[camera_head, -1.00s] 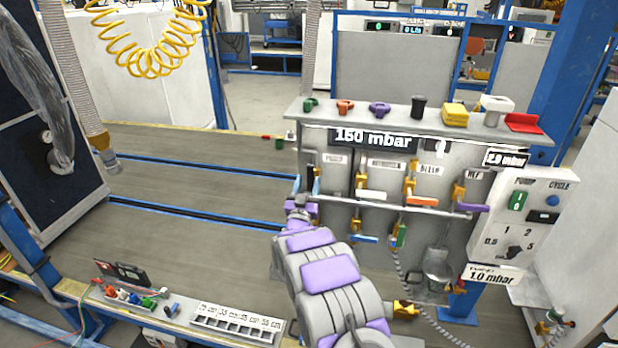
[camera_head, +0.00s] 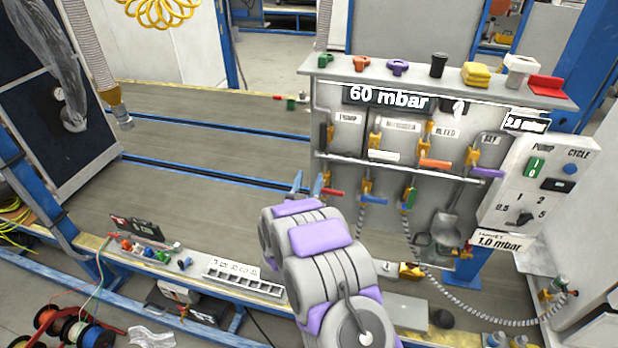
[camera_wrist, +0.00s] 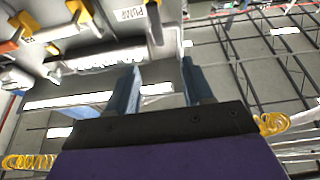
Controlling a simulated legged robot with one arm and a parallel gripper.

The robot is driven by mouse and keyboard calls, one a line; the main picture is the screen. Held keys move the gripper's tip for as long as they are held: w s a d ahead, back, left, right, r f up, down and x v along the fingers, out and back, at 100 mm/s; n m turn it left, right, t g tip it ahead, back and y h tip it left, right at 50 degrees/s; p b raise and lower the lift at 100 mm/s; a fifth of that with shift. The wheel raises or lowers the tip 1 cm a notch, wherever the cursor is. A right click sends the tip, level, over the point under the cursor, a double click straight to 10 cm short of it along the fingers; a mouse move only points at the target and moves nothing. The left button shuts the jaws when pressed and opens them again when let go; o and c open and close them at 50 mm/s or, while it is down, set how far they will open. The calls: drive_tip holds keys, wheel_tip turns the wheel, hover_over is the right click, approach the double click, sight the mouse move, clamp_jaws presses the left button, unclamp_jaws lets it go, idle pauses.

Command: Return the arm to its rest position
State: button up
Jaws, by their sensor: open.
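My gripper (camera_head: 308,184) shows in the head view as two blue fingers just past my grey and purple arm, in front of the left edge of the valve panel (camera_head: 345,150). The fingers are apart and nothing shows between them. In the wrist view my gripper (camera_wrist: 163,85) also has its two blue fingers spread and empty, with the panel's underside or front beyond at the upper left. A red handle (camera_head: 333,192) appears right beside the fingertips in the head view; I cannot tell whether they touch. My arm is bent, and its wrist is partly hidden behind its nearer links.
The panel carries white (camera_head: 384,156), orange (camera_head: 435,163) and purple (camera_head: 487,172) handles, and a "60 mbar" display (camera_head: 388,97). A pump box (camera_head: 537,185) stands at right. The wide bench top (camera_head: 210,135) left of the arm is mostly clear. A hose (camera_head: 470,309) hangs at right.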

idle(0.3)
drive_tip(key=s+d+n+g+y+b, duration=0.1)
drive_tip(key=s+g, duration=0.6)
drive_tip(key=s, duration=1)
drive_tip(key=s+d+f+n+g+y+b, duration=0.1)
drive_tip(key=s+d+g+y+b, duration=0.2)
drive_tip(key=s, duration=1.4)
drive_tip(key=s+d+n+g+y+b, duration=0.1)
drive_tip(key=s+d+g+b, duration=0.4)
drive_tip(key=s+g, duration=0.8)
drive_tip(key=s+d+y, duration=0.1)
drive_tip(key=s, duration=0.4)
drive_tip(key=shift+d+f+y, duration=0.15)
drive_tip(key=shift+f+y, duration=0.15)
drive_tip(key=shift+f, duration=0.1)
